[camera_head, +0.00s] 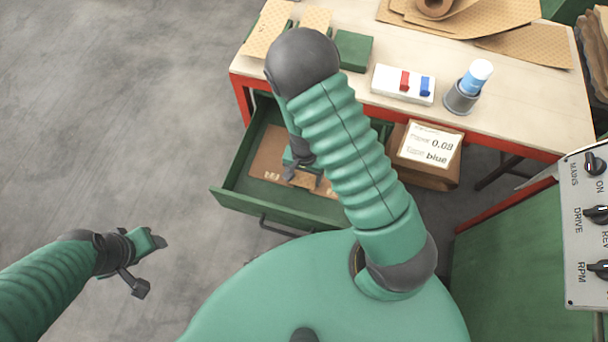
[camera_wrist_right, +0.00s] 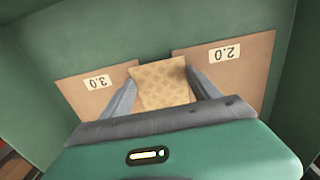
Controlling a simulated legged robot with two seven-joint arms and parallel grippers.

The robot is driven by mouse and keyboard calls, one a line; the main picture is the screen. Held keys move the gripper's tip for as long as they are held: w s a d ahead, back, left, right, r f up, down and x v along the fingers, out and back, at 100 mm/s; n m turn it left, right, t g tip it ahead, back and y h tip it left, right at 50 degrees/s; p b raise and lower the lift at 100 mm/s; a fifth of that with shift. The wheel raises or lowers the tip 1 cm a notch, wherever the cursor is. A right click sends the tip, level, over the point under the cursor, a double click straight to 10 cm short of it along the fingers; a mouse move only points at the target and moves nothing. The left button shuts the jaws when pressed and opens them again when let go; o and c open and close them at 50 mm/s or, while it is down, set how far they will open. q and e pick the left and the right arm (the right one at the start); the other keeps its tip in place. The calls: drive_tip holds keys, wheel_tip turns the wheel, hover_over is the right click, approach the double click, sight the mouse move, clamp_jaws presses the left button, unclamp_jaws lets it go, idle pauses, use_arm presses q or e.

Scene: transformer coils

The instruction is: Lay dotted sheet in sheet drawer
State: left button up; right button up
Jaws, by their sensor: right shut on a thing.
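The open green sheet drawer (camera_head: 262,206) stands out below the workbench. Brown panels lie in it, labelled 3.0 (camera_wrist_right: 95,95) and 2.0 (camera_wrist_right: 232,80) in the right wrist view. My right gripper (camera_head: 301,174) is over the drawer's inside, shut on a small tan dotted sheet (camera_wrist_right: 160,85). The sheet lies between the two fingers, its far part overlapping the space between the panels. I cannot tell whether it touches the drawer floor. My right arm hides part of the drawer in the head view. My left gripper (camera_head: 150,265) is open and empty over the floor at left.
More dotted sheets (camera_head: 268,28) lie on the workbench (camera_head: 520,105) beside a green block (camera_head: 353,51). A white tray (camera_head: 403,86) and a cup with a blue bottle (camera_head: 464,95) stand there too. A labelled carton (camera_head: 432,178) is right of the drawer. A control panel (camera_head: 585,230) stands at far right.

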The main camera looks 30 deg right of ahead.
drive_tip(key=o, duration=1.3)
drive_tip(key=s+a+r+n+t+p, duration=0.1)
drive_tip(key=r+n+p, duration=0.1)
drive_tip(key=r, duration=0.6)
drive_tip(key=s+a+r+n+p, duration=0.1)
drive_tip(key=r+n, duration=0.3)
drive_tip(key=r, duration=0.4)
drive_tip(key=s+a+r+n+t+p, duration=0.1)
drive_tip(key=r+n, duration=0.3)
drive_tip(key=r, duration=0.4)
drive_tip(key=shift+s+a+r+t+p, duration=0.2)
drive_tip(key=shift+s+r+t+p, duration=0.15)
drive_tip(key=shift+p, duration=0.45)
